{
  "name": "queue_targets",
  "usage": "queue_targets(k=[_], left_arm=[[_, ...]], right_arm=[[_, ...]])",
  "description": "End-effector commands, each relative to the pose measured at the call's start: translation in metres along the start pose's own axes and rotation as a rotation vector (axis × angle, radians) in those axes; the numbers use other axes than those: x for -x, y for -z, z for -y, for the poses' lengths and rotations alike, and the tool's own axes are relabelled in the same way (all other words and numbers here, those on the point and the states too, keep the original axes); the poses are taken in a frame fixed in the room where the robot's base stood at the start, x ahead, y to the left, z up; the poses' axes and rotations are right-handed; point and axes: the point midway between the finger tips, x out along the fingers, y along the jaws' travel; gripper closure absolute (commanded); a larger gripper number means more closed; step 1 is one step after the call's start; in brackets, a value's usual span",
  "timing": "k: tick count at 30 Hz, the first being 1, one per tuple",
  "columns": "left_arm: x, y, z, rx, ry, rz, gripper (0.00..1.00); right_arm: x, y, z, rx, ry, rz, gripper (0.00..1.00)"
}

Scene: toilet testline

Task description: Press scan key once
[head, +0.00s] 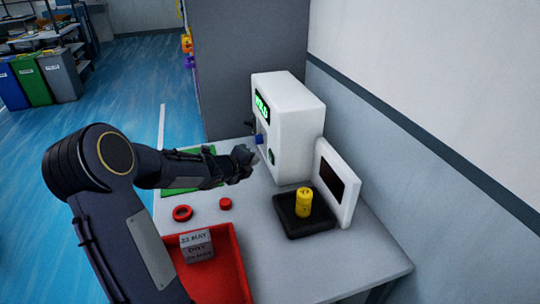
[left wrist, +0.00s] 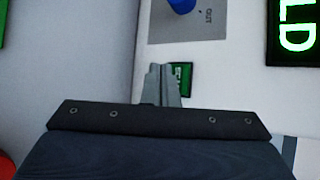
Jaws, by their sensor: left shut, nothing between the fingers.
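A white machine (head: 298,118) stands on the grey table, with a green-lit display (head: 262,105) on its face. A blue knob (head: 259,139) sits below the display. A small dark key with green (head: 271,156) is low on the same face; its lettering is too small to read, so I cannot tell if it is the scan key. My left gripper (head: 246,158) is shut and empty, just left of this key. In the left wrist view the fingertips (left wrist: 163,69) partly cover the green key (left wrist: 187,74). I cannot tell if they touch it. My right gripper is out of view.
A black scale-like pad (head: 305,225) holds a yellow cylinder (head: 304,201), with a white dark-screened panel (head: 337,182) behind. A red tray (head: 238,268) holds a grey labelled block (head: 196,246). A red ring (head: 182,213) and red disc (head: 225,203) lie on the table.

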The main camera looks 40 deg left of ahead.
Motion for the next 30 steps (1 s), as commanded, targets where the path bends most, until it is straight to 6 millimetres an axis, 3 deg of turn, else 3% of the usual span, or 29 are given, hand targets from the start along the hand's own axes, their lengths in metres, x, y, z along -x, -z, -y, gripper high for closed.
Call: queue_targets(k=[10, 30], left_arm=[[0.022, -0.016, -0.015, 0.001, -0.002, 0.0, 1.0], [0.023, -0.016, -0.016, 0.001, 0.0, -0.001, 1.0]], right_arm=[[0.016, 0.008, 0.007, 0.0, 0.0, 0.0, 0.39], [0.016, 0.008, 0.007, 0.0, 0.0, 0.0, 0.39]])
